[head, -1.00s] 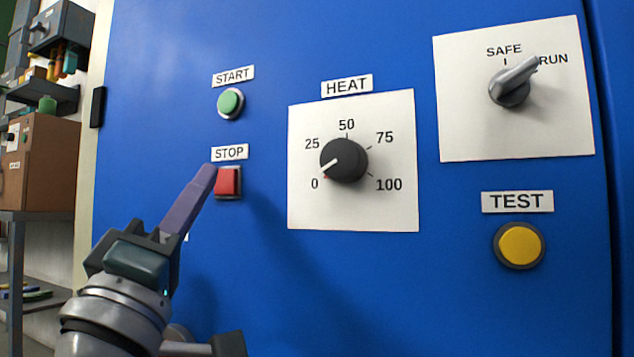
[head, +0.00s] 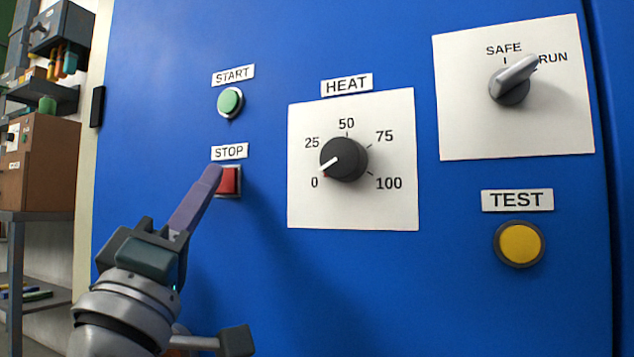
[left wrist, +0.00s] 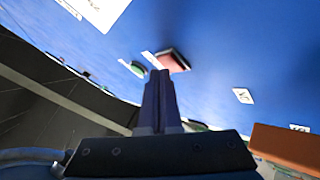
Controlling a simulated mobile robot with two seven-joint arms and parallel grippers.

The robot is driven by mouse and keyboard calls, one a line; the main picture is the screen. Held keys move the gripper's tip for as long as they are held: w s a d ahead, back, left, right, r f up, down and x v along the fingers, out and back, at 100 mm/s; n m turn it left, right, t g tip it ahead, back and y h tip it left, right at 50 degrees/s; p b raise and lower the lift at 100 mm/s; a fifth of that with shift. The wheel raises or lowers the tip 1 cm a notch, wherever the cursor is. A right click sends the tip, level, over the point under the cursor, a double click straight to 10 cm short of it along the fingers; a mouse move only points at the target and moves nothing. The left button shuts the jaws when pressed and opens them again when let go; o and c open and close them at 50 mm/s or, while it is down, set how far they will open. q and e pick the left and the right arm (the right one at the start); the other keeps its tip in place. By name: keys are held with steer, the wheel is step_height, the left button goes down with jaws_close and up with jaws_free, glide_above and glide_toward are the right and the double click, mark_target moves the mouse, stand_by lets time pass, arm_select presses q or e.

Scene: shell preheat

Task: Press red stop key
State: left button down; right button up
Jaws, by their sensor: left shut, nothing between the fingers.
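The red square stop key (head: 230,181) sits in a metal frame below the STOP label (head: 229,152) on the blue panel. My left gripper (head: 212,174) is shut and empty. Its purple fingertips overlap the left part of the red key in the head view. In the left wrist view the red key (left wrist: 173,62) shows just beyond the closed fingertips (left wrist: 160,74). I cannot tell whether the tips touch the key. My right gripper is not in view.
The green start button (head: 230,102) is above the stop key. The heat dial (head: 344,159) is to the right, with its pointer near 0. The yellow test button (head: 519,244) and the mode switch (head: 511,82), turned toward RUN, are farther right. A shelf with boxes stands at far left.

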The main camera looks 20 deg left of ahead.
arm_select(q)
steer(key=shift+w, duration=0.4)
stand_by(0.7)
stand_by(0.3)
steer(key=shift+s+p, duration=0.35)
steer(key=shift+s, duration=0.5)
steer(key=shift+s+a+p, duration=0.2)
steer(key=shift+s+p, duration=0.8)
steer(key=shift+s, duration=1.5)
